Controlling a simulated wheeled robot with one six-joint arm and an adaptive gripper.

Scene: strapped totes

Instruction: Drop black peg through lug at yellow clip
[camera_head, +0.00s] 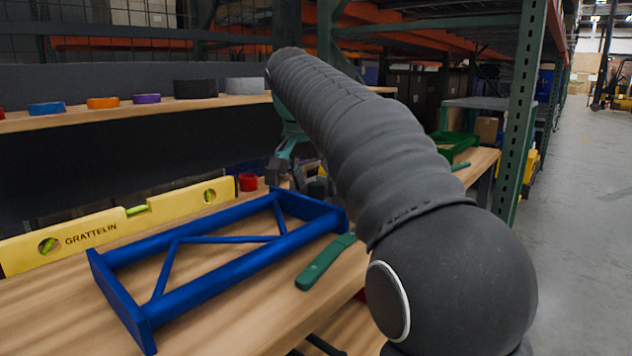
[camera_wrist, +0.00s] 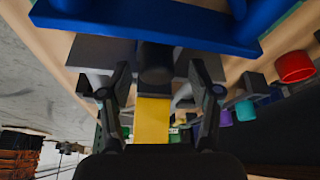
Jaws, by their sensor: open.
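My gripper (camera_wrist: 158,88) is open in the wrist view, one dark finger on each side. Between the fingers, a dark round-ended piece (camera_wrist: 156,62), which looks like the black peg, stands in front of grey block-like parts (camera_wrist: 98,52). A yellow strip (camera_wrist: 152,121), likely the yellow clip, lies just below it in the picture. I see no finger clearly touching the dark piece. The lug's hole is not visible. In the head view my gripper (camera_head: 287,162) is small, beyond the blue frame, and mostly hidden by my arm.
A blue frame (camera_head: 215,268) lies on the wooden bench, with a yellow level (camera_head: 88,232) behind and a green-handled tool (camera_head: 325,262) beside it. A red cup (camera_head: 248,182) stands near my gripper. Coloured rings, such as an orange one (camera_head: 103,102), sit on the shelf.

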